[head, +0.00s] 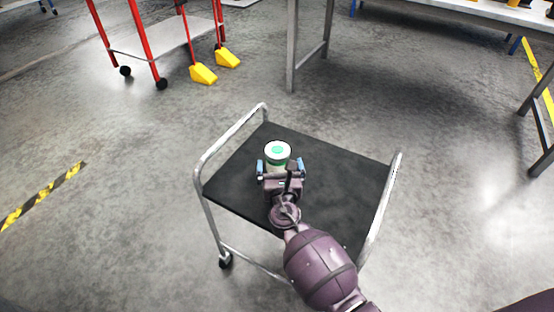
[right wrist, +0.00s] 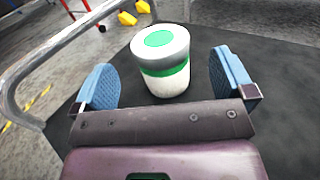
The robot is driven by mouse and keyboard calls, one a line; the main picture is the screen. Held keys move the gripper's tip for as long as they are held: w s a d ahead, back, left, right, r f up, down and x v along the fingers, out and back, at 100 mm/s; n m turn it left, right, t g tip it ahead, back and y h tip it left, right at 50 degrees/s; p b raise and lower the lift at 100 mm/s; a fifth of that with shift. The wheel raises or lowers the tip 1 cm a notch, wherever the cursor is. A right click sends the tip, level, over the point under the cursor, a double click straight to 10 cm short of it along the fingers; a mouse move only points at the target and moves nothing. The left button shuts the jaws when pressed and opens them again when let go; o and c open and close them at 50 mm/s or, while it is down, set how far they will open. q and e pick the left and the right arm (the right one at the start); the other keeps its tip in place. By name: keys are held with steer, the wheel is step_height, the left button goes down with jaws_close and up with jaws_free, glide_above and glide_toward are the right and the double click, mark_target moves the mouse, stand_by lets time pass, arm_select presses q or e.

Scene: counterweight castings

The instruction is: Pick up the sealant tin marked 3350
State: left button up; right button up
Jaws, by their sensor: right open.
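A white tin (head: 278,149) with a green disc on its lid stands upright on the black top of a small cart (head: 330,160). In the right wrist view the tin (right wrist: 162,62) also shows a green band around its side; no number can be read on it. My right gripper (head: 281,167) is open at the tin. In the right wrist view its blue-padded fingers (right wrist: 165,82) stand apart to the left and right of the tin, with visible gaps on both sides. My left gripper is not in view.
The cart has raised metal rails (head: 203,178) at its left and right ends. The rest of its top is clear. A red-framed trolley (head: 160,38) with yellow wedges (head: 203,74) stands at the back left. Grey-legged tables (head: 450,12) stand at the back right. Open floor surrounds the cart.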

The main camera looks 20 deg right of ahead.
mark_target(278, 158)
steer(key=b+x, duration=0.1)
steer(key=x, duration=0.3)
steer(key=shift+w+f, duration=0.15)
steer(key=shift+w, duration=0.1)
steer(key=shift+w+d, duration=0.15)
steer(key=shift+w, duration=0.2)
steer(key=c, duration=1.1)
